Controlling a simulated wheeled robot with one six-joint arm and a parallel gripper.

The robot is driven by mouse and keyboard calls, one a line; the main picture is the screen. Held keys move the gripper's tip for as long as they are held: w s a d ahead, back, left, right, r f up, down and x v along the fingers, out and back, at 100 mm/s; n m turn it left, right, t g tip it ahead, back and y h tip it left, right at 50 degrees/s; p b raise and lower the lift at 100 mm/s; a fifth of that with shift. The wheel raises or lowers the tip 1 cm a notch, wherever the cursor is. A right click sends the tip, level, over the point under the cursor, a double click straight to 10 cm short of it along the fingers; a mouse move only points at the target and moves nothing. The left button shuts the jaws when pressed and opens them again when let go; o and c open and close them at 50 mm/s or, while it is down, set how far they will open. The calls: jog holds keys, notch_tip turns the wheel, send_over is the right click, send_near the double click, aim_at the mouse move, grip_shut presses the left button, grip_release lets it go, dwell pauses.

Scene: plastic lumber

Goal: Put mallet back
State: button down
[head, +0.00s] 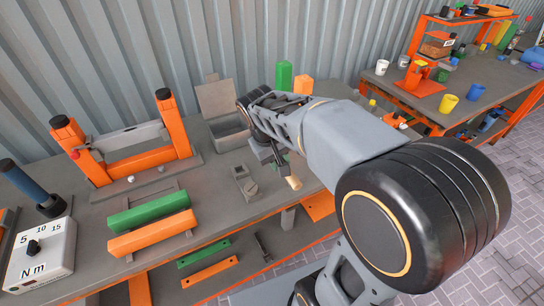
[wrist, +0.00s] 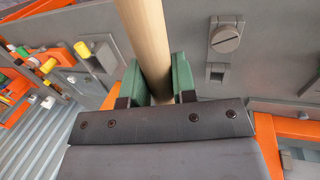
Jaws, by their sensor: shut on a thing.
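My gripper (wrist: 158,82) is shut on the mallet. In the wrist view its green finger pads press on both sides of the round, pale wooden handle (wrist: 147,35), which runs up out of the top of the picture. In the head view my gripper (head: 281,162) is above the right part of the grey bench, partly hidden by my arm. A short pale wooden end of the mallet (head: 293,183) shows just below it. The mallet's head cannot be made out in either view.
A grey block fixture (head: 245,186) is on the bench left of my gripper. An open grey box (head: 229,130) stands behind it. Green (head: 148,211) and orange (head: 152,233) bars lie further left, before an orange-posted frame (head: 150,160). A second bench (head: 395,88) stands at the right.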

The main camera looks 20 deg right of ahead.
jog(key=shift+w+d+f, duration=0.1)
jog(key=shift+d+f, duration=0.05)
jog(key=shift+d, duration=0.1)
jog(key=w+d+f, duration=0.2)
jog(key=w, duration=0.1)
jog(key=w+d+f+p, duration=0.1)
jog(key=w+d+f, duration=0.1)
jog(key=w+f, duration=0.1)
jog(key=w+d+f, duration=0.2)
jog(key=w+f, duration=0.1)
jog(key=w, duration=0.1)
jog(key=shift+w+d+f, duration=0.1)
jog(key=shift+w+f, duration=0.15)
jog(key=shift+w+d+f, duration=0.15)
jog(key=shift+w+f, duration=0.1)
jog(key=shift+f, duration=0.15)
jog(key=shift+w+f, duration=0.1)
jog(key=shift+f, duration=1.5)
jog(key=shift+f, duration=0.2)
jog(key=c, duration=0.9)
grip_release()
